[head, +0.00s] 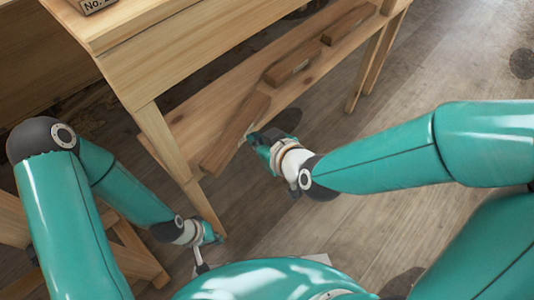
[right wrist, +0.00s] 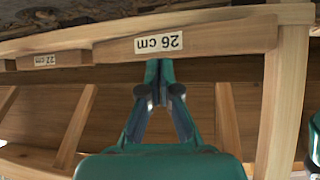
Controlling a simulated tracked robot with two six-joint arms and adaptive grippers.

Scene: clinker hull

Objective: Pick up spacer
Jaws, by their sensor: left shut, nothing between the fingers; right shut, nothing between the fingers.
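Several wooden spacers lie in a row on the low shelf of a wooden bench. The nearest spacer (head: 235,132) is the longest-looking one in the head view; behind it are a middle spacer (head: 293,63) and a far spacer (head: 348,22). In the right wrist view one spacer (right wrist: 220,38) carries an upside-down "26 cm" label, and a smaller spacer (right wrist: 72,58) at left reads "22 cm". My right gripper (head: 256,139) is shut and empty beside the nearest spacer; its fingertips (right wrist: 160,66) end at the 26 cm spacer's edge; contact is unclear. My left gripper (head: 216,237) is shut and empty, low near the bench leg.
The bench shelf (head: 190,120) runs toward the upper right. A bench leg (head: 168,145) stands between my grippers, left of the nearest spacer. A "No." plate (head: 95,5) lies on the bench top. Wooden floor (head: 450,70) is open to the right.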

